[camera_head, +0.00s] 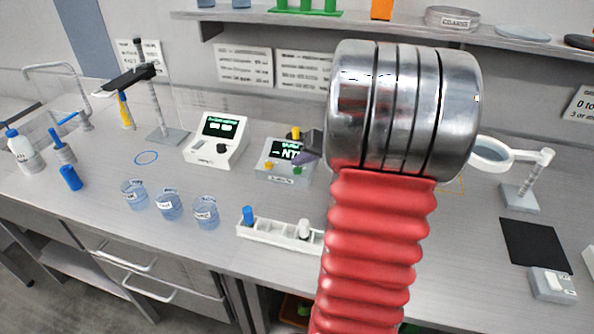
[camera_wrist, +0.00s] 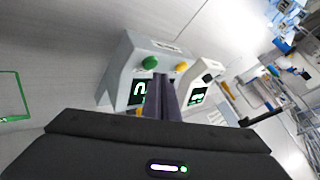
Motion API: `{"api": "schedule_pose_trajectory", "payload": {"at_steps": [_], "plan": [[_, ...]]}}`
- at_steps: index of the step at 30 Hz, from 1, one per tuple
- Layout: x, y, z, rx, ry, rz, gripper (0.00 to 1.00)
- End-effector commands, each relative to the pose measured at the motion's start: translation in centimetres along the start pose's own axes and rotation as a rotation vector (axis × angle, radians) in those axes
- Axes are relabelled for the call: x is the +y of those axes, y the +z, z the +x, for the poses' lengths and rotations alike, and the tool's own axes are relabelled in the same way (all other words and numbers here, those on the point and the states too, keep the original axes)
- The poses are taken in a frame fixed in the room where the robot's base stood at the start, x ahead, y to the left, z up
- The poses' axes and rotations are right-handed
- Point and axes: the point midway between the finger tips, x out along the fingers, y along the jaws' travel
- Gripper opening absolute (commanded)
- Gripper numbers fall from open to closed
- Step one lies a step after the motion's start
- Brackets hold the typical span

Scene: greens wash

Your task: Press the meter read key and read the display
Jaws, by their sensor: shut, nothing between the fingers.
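A grey box-shaped meter (camera_head: 283,176) with a dark display (camera_head: 286,150) stands on the bench. Its display shows light characters that look like "NT", the rest hidden by my gripper. A green key (camera_head: 297,171) and a yellow key (camera_head: 268,166) are on its front. The meter (camera_wrist: 118,72) also shows in the wrist view, with the green key (camera_wrist: 150,62), a yellow knob (camera_wrist: 181,66) and a partly covered display (camera_wrist: 137,92). My gripper (camera_head: 306,152) is shut and empty, fingertips in front of the meter (camera_wrist: 160,82). I cannot tell whether they touch it.
A second white meter (camera_head: 230,150) with a lit green display stands to the left. Several beakers (camera_head: 168,207) and a white rack (camera_head: 265,232) are in front. A magnifier stand (camera_head: 520,197) and black mat (camera_head: 534,245) are to the right. A shelf (camera_head: 300,19) runs above.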

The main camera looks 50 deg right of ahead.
Motion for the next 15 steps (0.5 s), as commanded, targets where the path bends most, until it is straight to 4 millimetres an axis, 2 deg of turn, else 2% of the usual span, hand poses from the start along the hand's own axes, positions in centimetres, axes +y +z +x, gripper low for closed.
{"api": "schedule_pose_trajectory", "payload": {"at_steps": [15], "plan": [[0.32, 0.32, 0.45, 0.000, 0.000, 0.002, 0.00]]}}
